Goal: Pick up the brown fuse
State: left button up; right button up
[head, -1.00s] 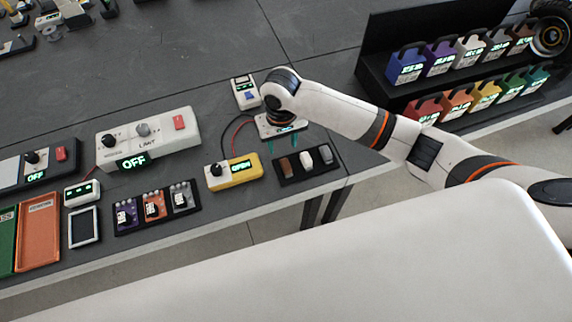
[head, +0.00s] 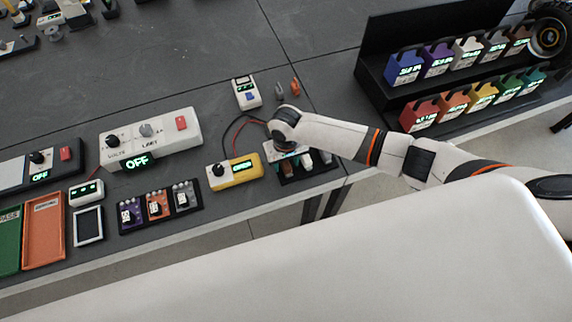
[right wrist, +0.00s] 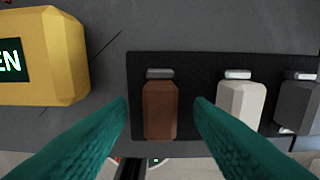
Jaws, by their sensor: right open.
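The brown fuse (right wrist: 160,108) stands in a black holder (right wrist: 205,62), at its left end in the right wrist view. A white fuse (right wrist: 241,103) and a grey fuse (right wrist: 298,104) sit to its right in the same holder. My right gripper (right wrist: 160,103) is open, with one teal finger on each side of the brown fuse and gaps still showing. In the head view my right gripper's wrist (head: 284,145) is over the holder and hides most of the brown fuse. My left gripper is not in view.
A yellow device (head: 235,172) with a green display stands just left of the holder. A white meter (head: 246,93) and small grey and orange pieces (head: 295,87) lie behind. The table's front edge is close to the holder.

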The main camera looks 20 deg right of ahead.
aim_at(286, 164)
grip_shut()
jog(key=shift+r, duration=0.15)
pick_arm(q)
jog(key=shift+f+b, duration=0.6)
pick_arm(e)
notch_tip(286, 164, up, 10)
